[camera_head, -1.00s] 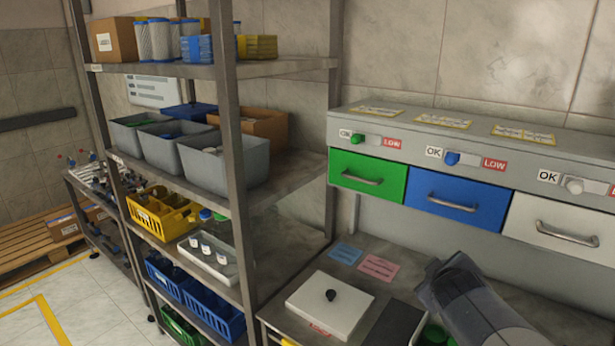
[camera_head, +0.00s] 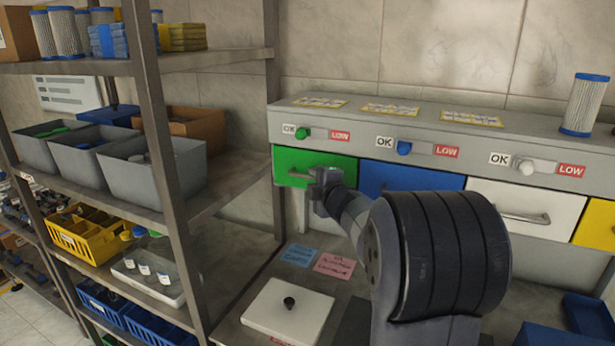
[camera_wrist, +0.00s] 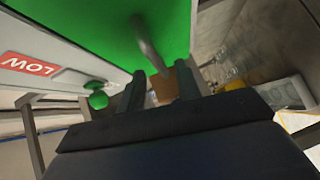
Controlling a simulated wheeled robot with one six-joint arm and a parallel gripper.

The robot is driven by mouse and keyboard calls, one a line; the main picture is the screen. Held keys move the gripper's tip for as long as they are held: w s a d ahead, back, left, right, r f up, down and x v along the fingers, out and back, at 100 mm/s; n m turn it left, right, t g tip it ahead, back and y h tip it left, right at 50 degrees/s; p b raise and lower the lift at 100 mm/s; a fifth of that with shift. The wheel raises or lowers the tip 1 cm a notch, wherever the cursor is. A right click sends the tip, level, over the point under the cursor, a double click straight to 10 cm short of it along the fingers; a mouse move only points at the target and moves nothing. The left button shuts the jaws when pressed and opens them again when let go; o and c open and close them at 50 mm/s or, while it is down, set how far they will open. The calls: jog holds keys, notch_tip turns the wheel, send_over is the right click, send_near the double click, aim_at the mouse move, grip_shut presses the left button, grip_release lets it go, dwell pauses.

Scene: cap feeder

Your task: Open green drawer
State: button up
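The green drawer (camera_head: 290,161) is at the left end of the grey cabinet's drawer row and looks shut. It also fills the top of the wrist view (camera_wrist: 90,25). Its metal bar handle (camera_head: 296,175) shows in the wrist view (camera_wrist: 150,45) just ahead of my fingers. My gripper (camera_head: 322,180) is at the drawer front, by the right part of the handle. In the wrist view my two dark fingers (camera_wrist: 160,88) are apart, with the handle's near end at the gap. I cannot tell whether they touch it. My gripper hides the drawer's right part.
A blue drawer (camera_head: 405,180), a white drawer (camera_head: 515,208) and a yellow drawer (camera_head: 595,224) follow to the right. A metal shelf post (camera_head: 273,80) stands close on the left. A white box (camera_head: 288,308) lies on the table below.

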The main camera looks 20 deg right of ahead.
aim_at(310, 178)
jog(key=shift+w+f, duration=0.15)
jog(key=shift+w, duration=0.85)
jog(key=shift+w+f, duration=0.1)
jog(key=shift+w, duration=0.85)
grip_shut()
